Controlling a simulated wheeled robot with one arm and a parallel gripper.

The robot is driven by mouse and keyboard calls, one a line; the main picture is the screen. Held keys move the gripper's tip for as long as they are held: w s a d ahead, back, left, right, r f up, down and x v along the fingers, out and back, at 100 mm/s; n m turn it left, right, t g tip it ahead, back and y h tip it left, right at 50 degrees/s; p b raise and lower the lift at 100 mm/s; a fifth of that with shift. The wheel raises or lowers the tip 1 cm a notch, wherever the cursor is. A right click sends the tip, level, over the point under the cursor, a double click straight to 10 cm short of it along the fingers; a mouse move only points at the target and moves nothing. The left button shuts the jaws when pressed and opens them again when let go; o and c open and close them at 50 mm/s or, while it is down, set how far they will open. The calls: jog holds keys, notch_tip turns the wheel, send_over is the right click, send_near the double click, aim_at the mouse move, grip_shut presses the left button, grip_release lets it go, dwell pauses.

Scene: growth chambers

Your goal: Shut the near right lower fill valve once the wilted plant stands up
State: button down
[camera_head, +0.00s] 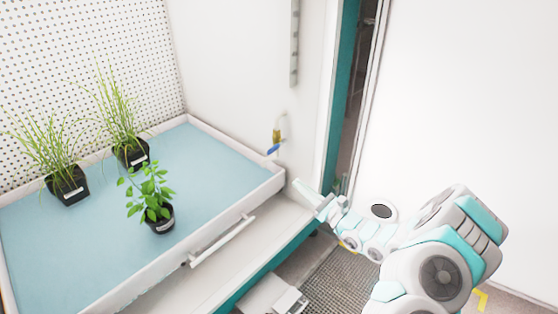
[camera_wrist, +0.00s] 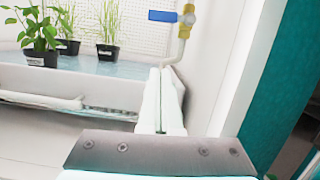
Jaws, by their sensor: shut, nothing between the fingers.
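The leafy green plant (camera_head: 150,190) stands upright in a black pot on the blue-floored tray, its leaves spread; it also shows at the left of the wrist view (camera_wrist: 38,32). The fill valve (camera_head: 277,135), brass with a blue lever, is on the right wall above the tray's right corner. In the wrist view the valve's blue lever (camera_wrist: 162,16) points left, across the vertical pipe. My gripper (camera_head: 300,186) is shut and empty, in front of the tray's right corner, below and apart from the valve. Its fingers (camera_wrist: 164,74) show together in the wrist view.
Two grassy plants (camera_head: 118,108) (camera_head: 52,160) in black pots stand farther back on the tray (camera_head: 265,190). A white bar handle (camera_head: 222,241) is on the tray's front. A teal door frame (camera_head: 343,90) rises right of the valve wall. A floor grating (camera_head: 345,285) lies below.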

aim_at(277, 147)
jog(key=w+a+r+b, duration=0.1)
jog(key=w+a+r, duration=0.4)
jog(key=a+r, duration=0.1)
jog(key=shift+a, duration=0.65)
jog(key=shift+r, duration=0.1)
jog(key=shift+s+a+r+m+p, duration=0.1)
jog(key=shift+s+r+m+p, duration=0.05)
jog(key=shift+r+m+p, duration=0.6)
